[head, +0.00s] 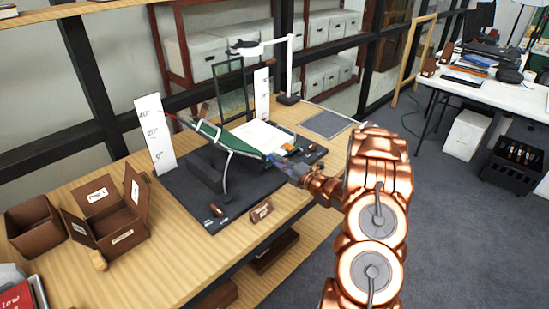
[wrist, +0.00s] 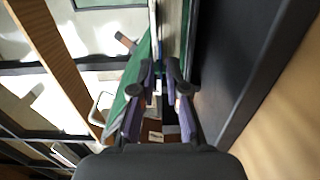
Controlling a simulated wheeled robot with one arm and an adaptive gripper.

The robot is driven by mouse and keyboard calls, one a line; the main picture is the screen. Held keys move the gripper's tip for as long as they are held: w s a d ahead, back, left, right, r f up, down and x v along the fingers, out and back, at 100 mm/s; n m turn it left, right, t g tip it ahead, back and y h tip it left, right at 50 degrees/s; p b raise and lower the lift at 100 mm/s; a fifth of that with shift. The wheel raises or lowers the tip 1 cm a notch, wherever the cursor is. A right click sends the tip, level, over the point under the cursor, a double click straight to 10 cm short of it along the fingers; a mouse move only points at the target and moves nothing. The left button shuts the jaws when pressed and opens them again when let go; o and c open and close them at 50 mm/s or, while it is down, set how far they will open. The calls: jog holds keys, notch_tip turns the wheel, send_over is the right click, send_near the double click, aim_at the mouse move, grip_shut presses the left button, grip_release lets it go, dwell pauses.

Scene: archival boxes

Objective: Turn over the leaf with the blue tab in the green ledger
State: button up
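The green ledger (head: 228,140) lies open on a dark cradle, its green cover sloping up to the left and white pages (head: 262,136) showing on the right. A pale strap crosses the cover. My gripper (head: 280,162) is at the ledger's near right edge. In the wrist view the two fingers (wrist: 161,72) stand apart with a narrow gap, beside the green cover (wrist: 127,98) and close to the page edges (wrist: 170,28). I see no leaf clearly held.
A white angle scale (head: 155,135) stands left of the cradle, and a clear framed panel (head: 231,90) and white lamp (head: 290,65) stand behind. An open brown box (head: 120,222) is at left. A grey mat (head: 327,123) lies at right.

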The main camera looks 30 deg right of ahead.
jog(key=shift+p+x, duration=0.35)
jog(key=shift+x, duration=1.1)
grip_shut()
